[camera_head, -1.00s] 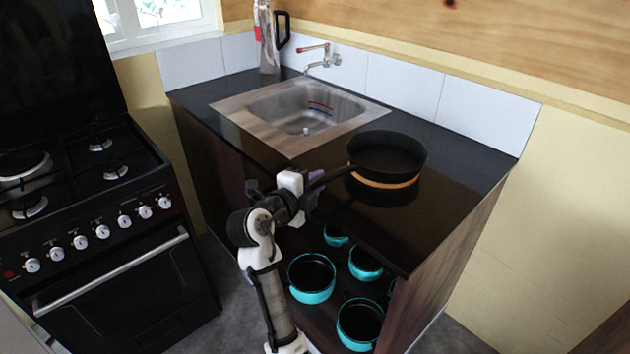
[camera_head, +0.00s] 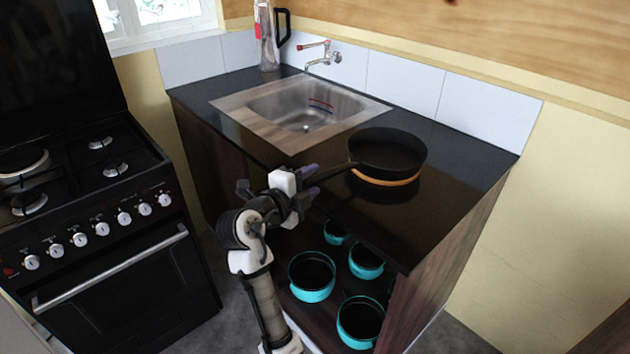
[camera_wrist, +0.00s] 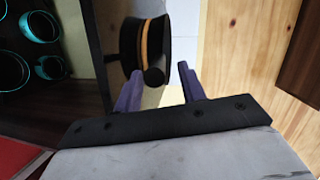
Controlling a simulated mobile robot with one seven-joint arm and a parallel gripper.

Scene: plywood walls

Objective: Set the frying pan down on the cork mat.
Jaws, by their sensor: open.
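The black frying pan (camera_head: 388,148) sits upright on the round cork mat (camera_head: 388,182), whose tan front edge shows beneath it on the dark counter. The pan's handle (camera_head: 336,170) points left and toward the front, toward my gripper (camera_head: 312,182). My gripper is open, with its purple fingers around or just short of the handle's end. In the wrist view, the pan (camera_wrist: 128,46) and cork mat (camera_wrist: 144,44) appear sideways ahead of my gripper (camera_wrist: 160,80). The round handle end (camera_wrist: 153,77) shows between the fingers, with a gap to the right finger.
The sink (camera_head: 305,108) is set into the counter (camera_head: 440,200) behind and left of the pan. Several teal pots (camera_head: 312,277) stand on the open shelf below. A black stove (camera_head: 90,200) is at left. A bottle (camera_head: 267,40) stands at the back. Counter right of the pan is clear.

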